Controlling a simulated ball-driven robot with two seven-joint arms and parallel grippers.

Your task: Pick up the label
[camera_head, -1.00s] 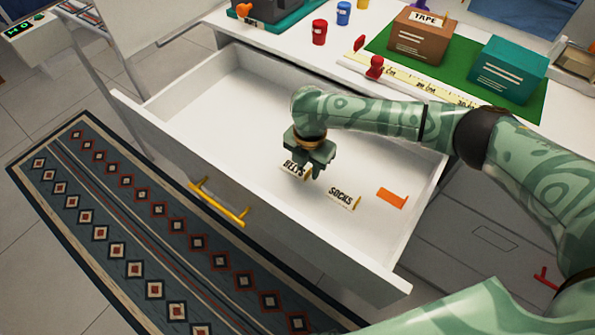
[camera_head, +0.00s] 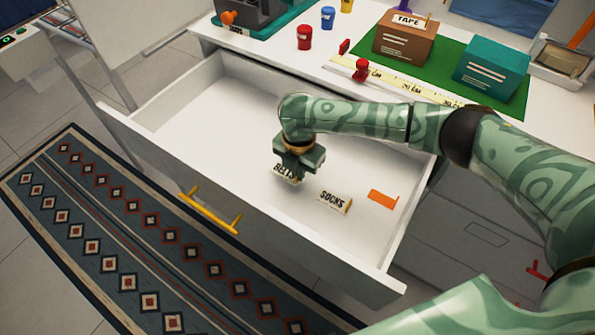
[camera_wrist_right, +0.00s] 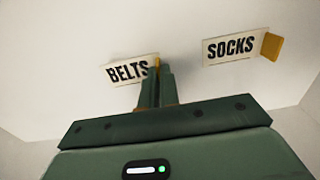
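The BELTS label (camera_head: 286,173), a white card with black letters and an ochre tab, lies in the open white drawer (camera_head: 215,120). My right gripper (camera_head: 297,170) points down over its right end and partly hides it. In the right wrist view, the two fingers (camera_wrist_right: 157,84) are close together on the tab of the BELTS label (camera_wrist_right: 127,72), with a sliver of tab showing between their tips. The SOCKS label (camera_head: 331,200) lies to the right, untouched; it also shows in the wrist view (camera_wrist_right: 230,48). My left gripper is out of view.
An orange piece (camera_head: 382,198) lies in the drawer right of the SOCKS label. Drawer walls surround the gripper, with a yellow handle (camera_head: 210,212) on the front. The white top behind holds a brown TAPE box (camera_head: 404,40) and a teal box (camera_head: 491,75).

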